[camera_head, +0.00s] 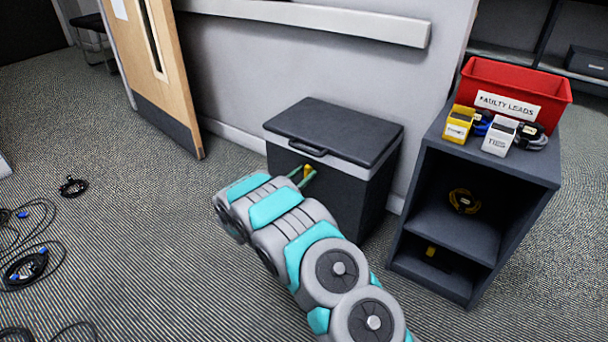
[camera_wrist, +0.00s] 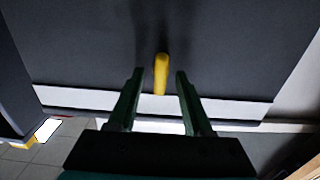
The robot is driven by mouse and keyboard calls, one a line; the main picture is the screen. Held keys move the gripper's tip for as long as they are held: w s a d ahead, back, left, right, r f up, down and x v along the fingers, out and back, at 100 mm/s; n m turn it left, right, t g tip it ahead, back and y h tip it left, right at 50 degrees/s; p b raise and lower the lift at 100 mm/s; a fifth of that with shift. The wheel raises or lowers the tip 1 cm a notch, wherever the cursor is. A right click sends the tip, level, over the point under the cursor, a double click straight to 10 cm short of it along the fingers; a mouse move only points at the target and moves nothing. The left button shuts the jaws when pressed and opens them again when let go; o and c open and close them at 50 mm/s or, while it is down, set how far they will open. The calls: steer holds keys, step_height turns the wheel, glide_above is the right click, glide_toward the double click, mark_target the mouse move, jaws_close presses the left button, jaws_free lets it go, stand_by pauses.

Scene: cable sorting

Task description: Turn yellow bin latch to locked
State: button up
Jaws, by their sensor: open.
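The dark grey bin (camera_head: 350,182) stands against the wall with its flat lid (camera_head: 335,130) closed. A small yellow latch (camera_head: 308,169) is on its front, just below the lid, partly hidden by my gripper (camera_head: 303,176). In the wrist view, the yellow latch (camera_wrist: 161,73) is a short bar running up and down the picture. My gripper (camera_wrist: 159,75) is open, with one dark green finger on each side of the latch. Gaps show on both sides, so the fingers look apart from it. I cannot tell whether the latch is locked.
A dark shelf unit (camera_head: 480,188) stands right of the bin. It bears a red bin (camera_head: 515,90) labelled "FAULTY LEADS" and several small labelled items. A wooden door (camera_head: 155,65) stands open at left. Cables (camera_head: 28,265) lie on the floor at far left. Carpet between is clear.

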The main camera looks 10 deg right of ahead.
steer(key=shift+c, duration=0.2)
jaws_close()
stand_by(0.5)
